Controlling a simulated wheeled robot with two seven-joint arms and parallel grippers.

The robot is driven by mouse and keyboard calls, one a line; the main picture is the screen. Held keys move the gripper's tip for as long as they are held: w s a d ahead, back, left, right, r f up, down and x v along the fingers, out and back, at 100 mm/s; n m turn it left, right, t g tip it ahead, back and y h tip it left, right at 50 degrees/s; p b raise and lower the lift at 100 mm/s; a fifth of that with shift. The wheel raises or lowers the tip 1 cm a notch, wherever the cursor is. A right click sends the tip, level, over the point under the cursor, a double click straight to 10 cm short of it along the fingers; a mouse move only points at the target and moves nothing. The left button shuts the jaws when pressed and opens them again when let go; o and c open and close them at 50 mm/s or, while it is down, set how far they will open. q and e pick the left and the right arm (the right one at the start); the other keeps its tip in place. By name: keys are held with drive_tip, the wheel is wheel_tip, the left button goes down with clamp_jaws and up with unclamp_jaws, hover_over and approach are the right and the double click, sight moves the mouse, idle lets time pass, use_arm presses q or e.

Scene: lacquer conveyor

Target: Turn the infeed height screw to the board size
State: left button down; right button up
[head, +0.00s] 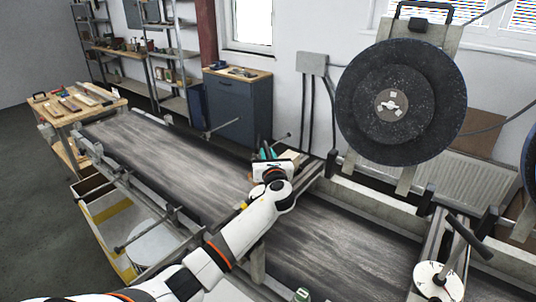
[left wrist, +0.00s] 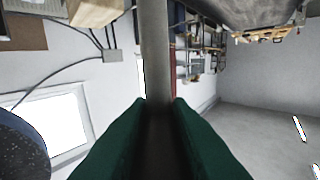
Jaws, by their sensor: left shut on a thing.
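My left gripper (head: 267,153) is at the middle of the head view, over the far side of the conveyor (head: 165,155). In the left wrist view its green fingers (left wrist: 156,112) are shut on a smooth grey bar (left wrist: 155,50), which runs away from between them. I cannot tell for sure that this bar is the handle of the infeed height screw; the screw's thread and any scale are hidden or too small to read. A pale wooden block (head: 291,158) is just right of the gripper. My right gripper is not in view.
A large dark disc (head: 355,125) stands upright behind the belt at the right. A black T-shaped handle (head: 468,238) stands near a white round part (head: 438,283) at the lower right. A bin (head: 108,212) is at the left front. A blue cabinet (head: 238,105) stands behind.

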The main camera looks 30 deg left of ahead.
use_arm(q)
drive_tip(key=shift+r+m+t+h+p, duration=0.2)
drive_tip(key=shift+m+t+h+p, duration=0.4)
drive_tip(key=shift+h+p, duration=0.1)
drive_tip(key=shift+s+a+m+t+h+p, duration=0.1)
drive_tip(key=shift+a+m+t+h+p, duration=0.1)
drive_tip(key=shift+m+t+h+p, duration=0.65)
drive_tip(key=m+t+h, duration=0.1)
drive_tip(key=m+h, duration=0.1)
drive_tip(key=h, duration=0.1)
drive_tip(key=shift+f, duration=0.2)
drive_tip(key=h, duration=0.1)
drive_tip(key=m+h+b, duration=0.1)
drive_tip(key=shift+a+f+m+t+h, duration=0.15)
drive_tip(key=shift+m+t+h, duration=0.1)
drive_tip(key=shift+h, duration=0.1)
drive_tip(key=shift+w+a+r+m+g+h+b, duration=0.15)
drive_tip(key=shift+m+g+h+b, duration=1)
drive_tip(key=shift+m+h+b, duration=1.65)
drive_tip(key=shift+a+m+g+h+b, duration=0.15)
drive_tip(key=shift+m+g+h+b, duration=1.2)
drive_tip(key=shift+h+b, duration=2.65)
drive_tip(key=shift+w+a+r+m+g+h+b, duration=0.15)
drive_tip(key=shift+m+g+h+b, duration=0.85)
drive_tip(key=shift+m+h+b, duration=2.4)
drive_tip(key=shift+s+f+n+y+b, duration=0.1)
drive_tip(key=shift+n+y+b, duration=0.95)
drive_tip(key=shift+y+b, duration=0.15)
drive_tip(key=c, duration=1.3)
unclamp_jaws()
